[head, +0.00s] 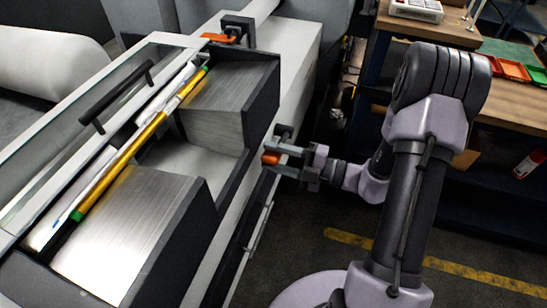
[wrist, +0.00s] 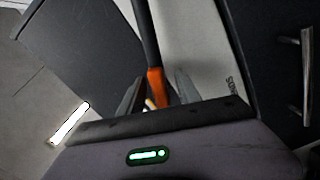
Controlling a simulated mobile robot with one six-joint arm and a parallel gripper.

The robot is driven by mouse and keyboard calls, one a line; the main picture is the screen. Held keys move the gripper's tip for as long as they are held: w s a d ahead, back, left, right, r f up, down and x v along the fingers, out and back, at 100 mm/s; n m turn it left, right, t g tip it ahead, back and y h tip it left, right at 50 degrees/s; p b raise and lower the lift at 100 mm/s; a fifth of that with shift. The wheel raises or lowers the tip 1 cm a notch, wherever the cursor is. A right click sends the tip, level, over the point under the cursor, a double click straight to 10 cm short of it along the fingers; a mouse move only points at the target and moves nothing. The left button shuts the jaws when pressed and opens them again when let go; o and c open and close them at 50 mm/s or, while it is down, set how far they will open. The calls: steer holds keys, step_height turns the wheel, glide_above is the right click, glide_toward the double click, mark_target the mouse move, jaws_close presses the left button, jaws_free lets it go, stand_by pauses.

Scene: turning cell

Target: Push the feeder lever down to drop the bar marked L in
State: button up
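The bar feeder (head: 210,198) fills the left of the head view. A yellow bar with green ends (head: 140,140) lies along its channel; I cannot read an L on it. An orange-ended lever (head: 270,158) is at the feeder's right side. In the wrist view the lever's dark rod comes down from the top to its orange grip (wrist: 155,88). My gripper (head: 277,160) is at this grip. In the wrist view my gripper (wrist: 157,90) has its fingers apart, one on each side of the orange, with gaps showing. Whether either finger touches it is unclear.
Another orange piece (head: 219,38) sits by a dark bracket at the feeder's far end. A workbench (head: 515,85) with red, orange and green trays stands at the right. Dark floor with a yellow line (head: 455,268) is open at the lower right.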

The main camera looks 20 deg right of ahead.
jaws_close()
stand_by(1.5)
